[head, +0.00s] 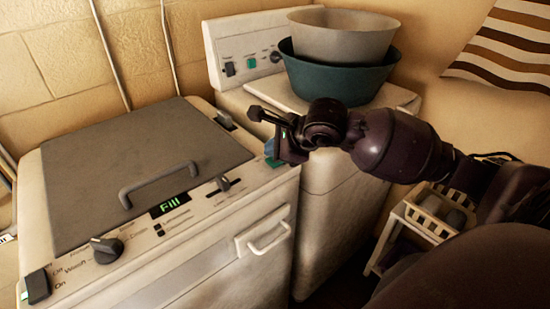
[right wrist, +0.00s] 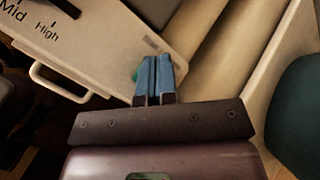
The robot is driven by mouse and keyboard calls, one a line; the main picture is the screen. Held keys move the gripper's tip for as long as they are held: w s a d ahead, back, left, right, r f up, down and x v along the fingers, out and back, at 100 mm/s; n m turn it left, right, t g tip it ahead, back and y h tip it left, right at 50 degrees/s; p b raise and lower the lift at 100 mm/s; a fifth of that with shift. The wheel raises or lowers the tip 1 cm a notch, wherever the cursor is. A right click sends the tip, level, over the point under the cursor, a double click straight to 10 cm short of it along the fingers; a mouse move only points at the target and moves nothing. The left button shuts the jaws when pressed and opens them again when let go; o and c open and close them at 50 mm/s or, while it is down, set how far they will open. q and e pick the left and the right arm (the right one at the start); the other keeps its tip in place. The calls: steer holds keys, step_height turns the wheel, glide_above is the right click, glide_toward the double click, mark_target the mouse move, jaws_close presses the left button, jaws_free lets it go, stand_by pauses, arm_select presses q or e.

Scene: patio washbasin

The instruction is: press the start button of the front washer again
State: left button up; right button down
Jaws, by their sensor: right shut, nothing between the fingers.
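The front washer (head: 230,204) stands at the left with its grey lid (head: 140,165) down. Its display (head: 174,204) reads "Fill" in green. The green start button (head: 274,162) is at the right end of the panel, partly hidden behind my right gripper (head: 270,147). My right gripper is shut and empty, its blue fingertips at the button. In the right wrist view the shut blue fingers (right wrist: 154,72) point at the panel's corner, and a sliver of green (right wrist: 134,75) shows beside them. I cannot tell whether they touch the button. My left gripper is out of view.
A second washer (head: 235,65) stands behind to the right, with a teal basin (head: 340,82) and a pale basin (head: 342,45) stacked on it. The front panel has a knob (head: 106,249) and a drawer handle (head: 268,240). A small rack (head: 425,220) stands at the right.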

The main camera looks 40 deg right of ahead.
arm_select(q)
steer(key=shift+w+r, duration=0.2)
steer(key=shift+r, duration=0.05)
arm_select(e)
steer(key=shift+r, duration=0.4)
steer(key=shift+r+p, duration=0.45)
steer(key=shift+r, duration=0.4)
steer(key=shift+r+p, duration=0.7)
steer(key=shift+r, duration=0.95)
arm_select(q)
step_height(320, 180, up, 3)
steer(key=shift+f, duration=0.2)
